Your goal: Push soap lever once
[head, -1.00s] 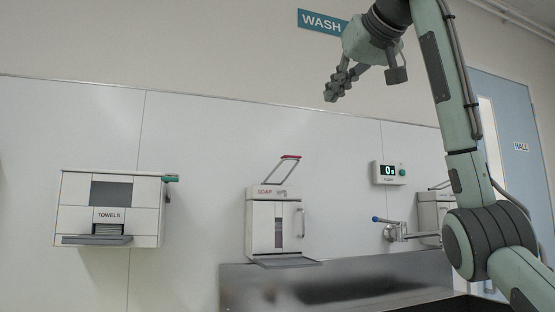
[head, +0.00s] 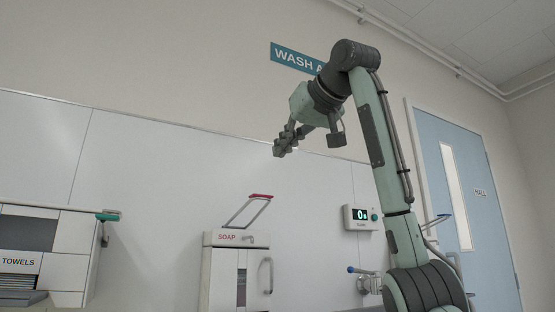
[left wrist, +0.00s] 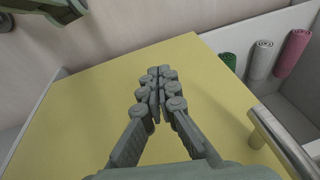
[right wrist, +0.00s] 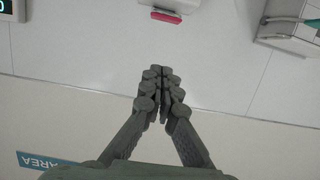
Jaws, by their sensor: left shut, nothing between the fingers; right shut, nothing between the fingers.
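The soap dispenser (head: 222,272) is a white box marked SOAP on the wall. Its lever (head: 247,211), a raised metal loop with a red top bar, stands up and tilts to the right. The red bar also shows in the right wrist view (right wrist: 166,16), beyond the fingertips. My right gripper (head: 284,147) is shut and empty, above and to the right of the lever, apart from it. The right wrist view shows its fingers together (right wrist: 157,80). My left gripper (left wrist: 158,80) is shut and empty above a yellow surface; it is outside the head view.
A towel dispenser (head: 72,262) hangs at the left. A small display (head: 361,217) and a tap with a blue-tipped handle (head: 366,277) are right of the soap. Rolled towels (left wrist: 262,60) and a metal rail (left wrist: 280,140) lie near my left gripper. The wall above the lever is clear.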

